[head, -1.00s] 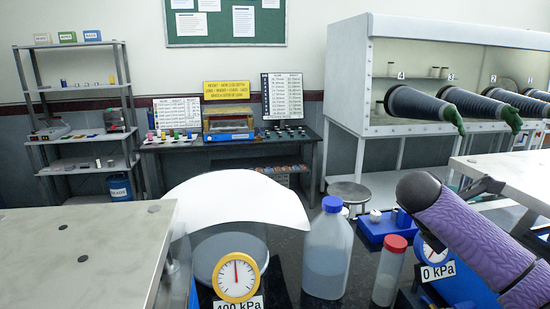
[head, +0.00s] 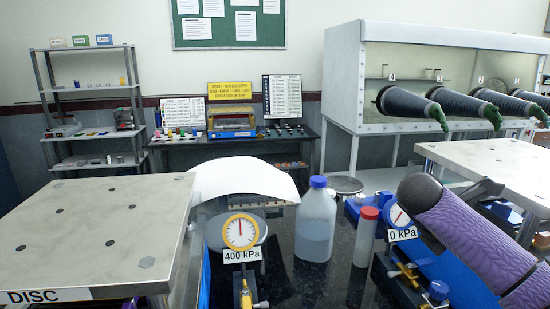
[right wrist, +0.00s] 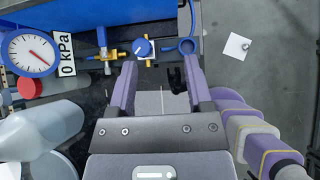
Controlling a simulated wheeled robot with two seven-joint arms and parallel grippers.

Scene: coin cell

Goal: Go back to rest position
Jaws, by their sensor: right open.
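My right arm (head: 470,235) is purple and comes in from the right in the head view, folded at its dark elbow; its gripper is out of that view. In the right wrist view my right gripper (right wrist: 158,82) is open, with its two purple fingers apart and nothing between them. It is above the dark bench, near the blue-handled valve (right wrist: 143,47) and brass fittings. My left gripper is not in view.
A bottle with a blue cap (head: 315,225), a red-capped tube (head: 365,238), a 400 kPa gauge (head: 240,232) and a 0 kPa gauge (head: 398,216) stand on the dark bench. A metal DISC table (head: 80,225) is at left, another table (head: 490,165) at right. Glove box (head: 450,75) behind.

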